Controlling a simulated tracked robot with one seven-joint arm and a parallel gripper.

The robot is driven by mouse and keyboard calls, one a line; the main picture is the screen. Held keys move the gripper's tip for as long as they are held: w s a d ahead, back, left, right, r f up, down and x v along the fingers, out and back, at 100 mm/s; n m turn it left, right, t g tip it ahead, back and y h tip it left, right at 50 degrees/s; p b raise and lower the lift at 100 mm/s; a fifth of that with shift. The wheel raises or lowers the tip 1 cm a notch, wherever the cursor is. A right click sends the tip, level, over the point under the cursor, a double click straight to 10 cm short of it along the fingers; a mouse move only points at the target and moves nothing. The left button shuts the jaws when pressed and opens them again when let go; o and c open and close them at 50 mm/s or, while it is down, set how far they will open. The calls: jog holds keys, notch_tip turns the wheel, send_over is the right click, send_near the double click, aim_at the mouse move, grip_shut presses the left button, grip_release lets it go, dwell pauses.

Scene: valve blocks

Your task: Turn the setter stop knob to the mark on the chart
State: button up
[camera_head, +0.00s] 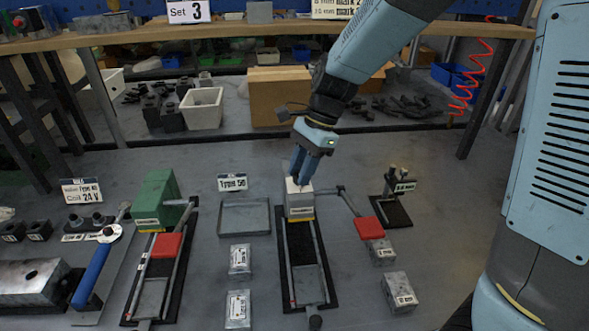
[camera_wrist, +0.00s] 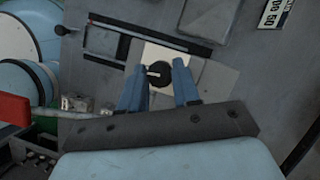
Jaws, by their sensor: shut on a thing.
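My gripper (camera_head: 299,180) reaches down onto the top of a pale setter block (camera_head: 300,206) with a yellow label, at the centre of the head view. In the wrist view the blue fingers of my gripper (camera_wrist: 160,72) stand on either side of a round black knob (camera_wrist: 158,75) with a white pointer line, and are shut on it. The pointer lies roughly sideways, towards the left. The fingers hide the knob in the head view. A white chart (camera_head: 336,9) stands on the bench at the top, partly cut off and covered by my arm; it shows "mark" lines.
A "Set 3" sign (camera_head: 188,11) is on the bench. A green block (camera_head: 157,196) on a similar rail stands left. A red pad (camera_head: 369,228) on a lever and small metal blocks (camera_head: 398,290) are right. An empty grey tray (camera_head: 244,217) sits left of the setter.

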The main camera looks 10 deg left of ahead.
jog(key=shift+s+d+f, duration=0.1)
jog(key=shift+s+f, duration=0.05)
jog(key=o, duration=1)
jog(key=shift+o, duration=0.2)
jog(key=shift+r, duration=0.2)
jog(key=v, duration=1.3)
jog(key=shift+w+r, duration=0.2)
jog(key=shift+w, duration=0.05)
